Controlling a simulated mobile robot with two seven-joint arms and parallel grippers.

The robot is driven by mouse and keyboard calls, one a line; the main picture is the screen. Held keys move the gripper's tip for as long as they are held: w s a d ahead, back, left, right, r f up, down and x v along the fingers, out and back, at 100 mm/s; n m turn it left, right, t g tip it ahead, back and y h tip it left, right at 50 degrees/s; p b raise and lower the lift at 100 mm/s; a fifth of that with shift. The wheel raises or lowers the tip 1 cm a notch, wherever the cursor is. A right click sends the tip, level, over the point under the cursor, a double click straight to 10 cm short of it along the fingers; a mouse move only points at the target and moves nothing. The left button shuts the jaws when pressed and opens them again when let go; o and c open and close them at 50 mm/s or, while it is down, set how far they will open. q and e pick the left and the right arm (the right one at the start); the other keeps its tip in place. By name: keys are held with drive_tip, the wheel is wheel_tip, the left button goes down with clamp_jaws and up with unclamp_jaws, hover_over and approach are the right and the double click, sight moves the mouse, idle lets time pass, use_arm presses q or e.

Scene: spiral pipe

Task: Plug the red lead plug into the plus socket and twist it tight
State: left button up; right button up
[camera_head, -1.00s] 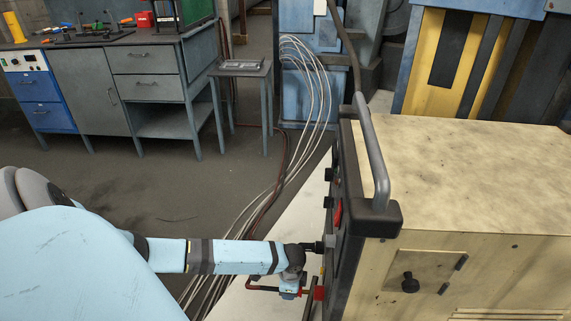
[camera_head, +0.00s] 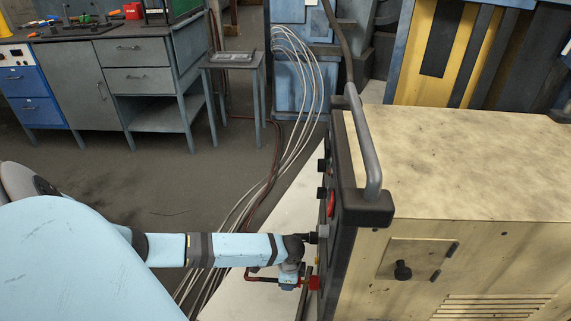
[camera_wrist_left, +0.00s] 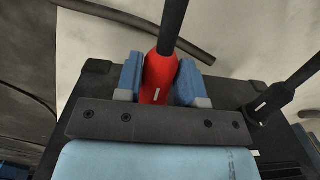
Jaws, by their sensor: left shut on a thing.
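The red lead plug (camera_wrist_left: 158,80) sits between the two blue fingers of my left gripper (camera_wrist_left: 159,88) in the wrist view, with its dark lead running up and away. In the head view my left gripper (camera_head: 288,281) is beside the lower front panel of the tan machine (camera_head: 455,165). A red part (camera_head: 314,283) shows between the gripper and the panel; I cannot tell whether it is plug, socket or both. The plug's nose and the plus socket opening are hidden, so seating and twist cannot be judged. My right gripper is out of view.
A black plug (camera_wrist_left: 272,100) with its lead stands at the right in the wrist view. Above my gripper, the panel has a red knob (camera_head: 331,204) and dark fittings. Pale cables (camera_head: 262,195) run along the floor. A grey workbench (camera_head: 98,90) stands at the back left.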

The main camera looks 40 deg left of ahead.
use_arm(q)
drive_tip(key=shift+w+d+p, duration=0.3)
drive_tip(key=shift+w+d, duration=0.45)
drive_tip(key=shift+d, duration=0.15)
